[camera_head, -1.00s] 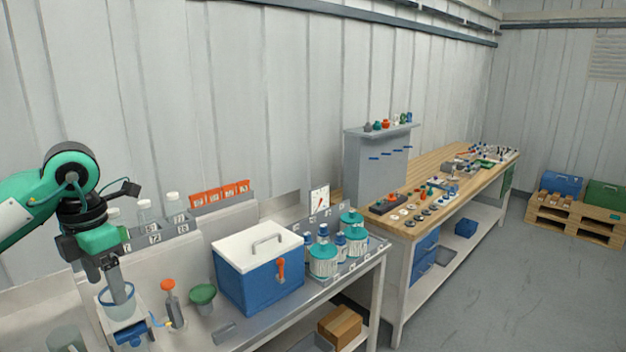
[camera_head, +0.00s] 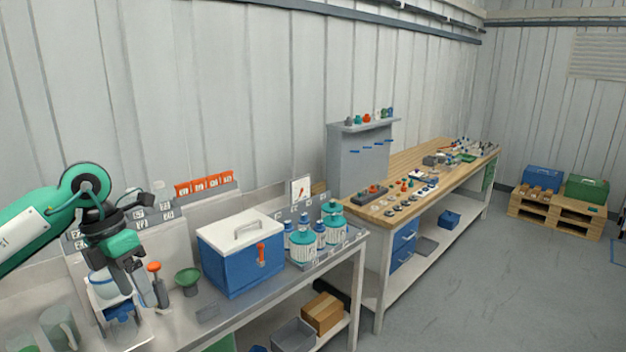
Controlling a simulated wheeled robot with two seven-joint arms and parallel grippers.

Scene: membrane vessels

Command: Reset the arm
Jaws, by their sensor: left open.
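My left gripper (camera_head: 132,282) comes in from the left on a green and white arm and points down. It is over the left part of the steel bench, in front of a small white stand (camera_head: 118,325) with a blue part at its front. Part of a clear vessel (camera_head: 103,284) with a bluish rim shows beside the fingers. The fingers are close to the vessel and the stand; I cannot tell whether they touch. Nothing clear shows between the fingers. My right gripper is not in view.
A blue cooler box (camera_head: 241,265) with a white lid and teal-capped bottles (camera_head: 303,246) follow. Clear beakers (camera_head: 60,328) stand at lower left.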

